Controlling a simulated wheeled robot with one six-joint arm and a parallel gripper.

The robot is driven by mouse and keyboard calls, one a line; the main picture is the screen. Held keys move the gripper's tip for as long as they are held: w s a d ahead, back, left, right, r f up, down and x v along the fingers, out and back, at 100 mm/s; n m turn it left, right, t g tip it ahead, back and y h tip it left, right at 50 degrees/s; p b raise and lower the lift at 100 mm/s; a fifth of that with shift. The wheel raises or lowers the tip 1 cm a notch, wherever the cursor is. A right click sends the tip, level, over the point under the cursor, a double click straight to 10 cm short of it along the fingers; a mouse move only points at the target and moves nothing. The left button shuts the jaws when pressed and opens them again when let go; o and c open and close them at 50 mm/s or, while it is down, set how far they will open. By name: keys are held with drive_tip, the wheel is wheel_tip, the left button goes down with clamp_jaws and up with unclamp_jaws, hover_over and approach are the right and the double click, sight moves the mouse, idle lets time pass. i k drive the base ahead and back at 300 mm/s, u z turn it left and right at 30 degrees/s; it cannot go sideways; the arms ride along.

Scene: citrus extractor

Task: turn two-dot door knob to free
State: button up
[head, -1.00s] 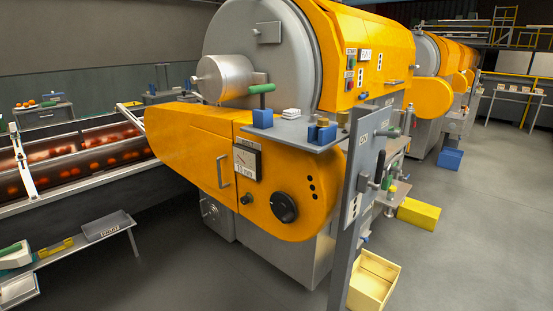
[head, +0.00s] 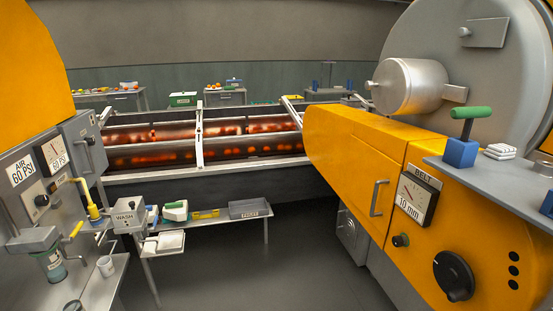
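I see no two-dot mark in the head view, so I cannot tell which knob is the two-dot door knob. A large black rotary knob (head: 454,276) sits on the yellow housing (head: 345,150) at the right, beside a column of three black dots (head: 513,271). The yellow door (head: 370,180) there has a vertical grey handle (head: 378,198) and looks shut. My gripper is not in view.
At the left stands a grey panel with an air gauge (head: 53,151), a yellow lever (head: 93,211) and a jar (head: 52,264). A low bench (head: 215,228) holds a tray and small items. A grey shelf (head: 490,187) juts out at the right. The floor (head: 285,275) between is clear.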

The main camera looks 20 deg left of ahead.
sight(91, 141)
drive_tip(key=u, duration=1.05)
drive_tip(key=i, duration=1.05)
drive_tip(key=u, duration=0.85)
drive_tip(key=i, duration=0.4)
drive_tip(key=u, duration=0.1)
drive_tip(key=k, duration=0.55)
drive_tip(key=z, duration=0.6)
drive_tip(key=i, duration=1.4)
drive_tip(key=u, duration=0.85)
